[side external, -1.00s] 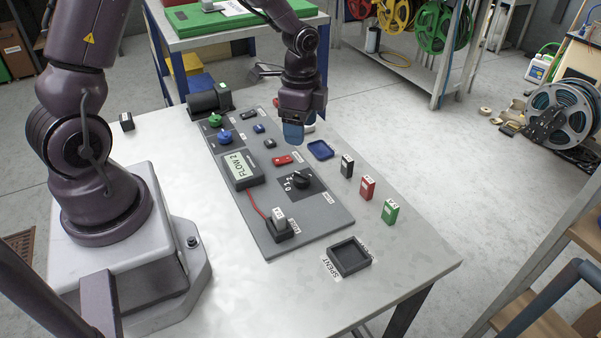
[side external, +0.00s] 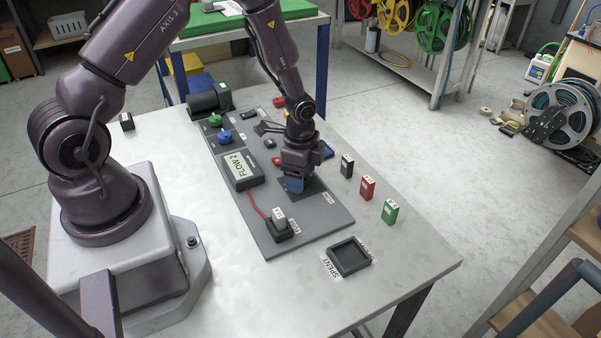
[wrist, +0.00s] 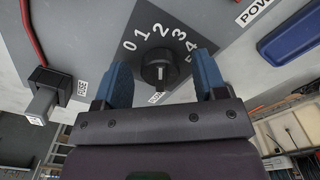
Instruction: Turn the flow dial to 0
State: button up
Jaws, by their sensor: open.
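The flow dial (wrist: 158,68) is a black round knob on a dark plate, with white numbers in an arc above it in the wrist view. A pale line marks the knob; I cannot tell surely which number it points to. The grey display box (side external: 240,168) reads FLOW 2. My gripper (wrist: 163,76) has blue fingers, open, one either side of the knob with gaps showing. In the side view my gripper (side external: 296,184) is low over the panel and hides the dial.
A plug labelled FUSE (side external: 280,226) with a red cable sits on the grey panel (side external: 325,225). Black (side external: 346,166), red (side external: 367,188) and green (side external: 390,212) blocks stand to the right. A black SPENT tray (side external: 348,256) is in front. A blue tray (wrist: 290,37) lies beside the panel.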

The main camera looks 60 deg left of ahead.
jog(key=c, duration=0.9)
jog(key=shift+n, duration=0.4)
jog(key=n, duration=0.5)
jog(key=shift+n, duration=0.4)
jog(key=n, duration=0.5)
jog(key=shift+s, duration=0.1)
jog(key=shift+n, duration=0.3)
jog(key=o, duration=0.9)
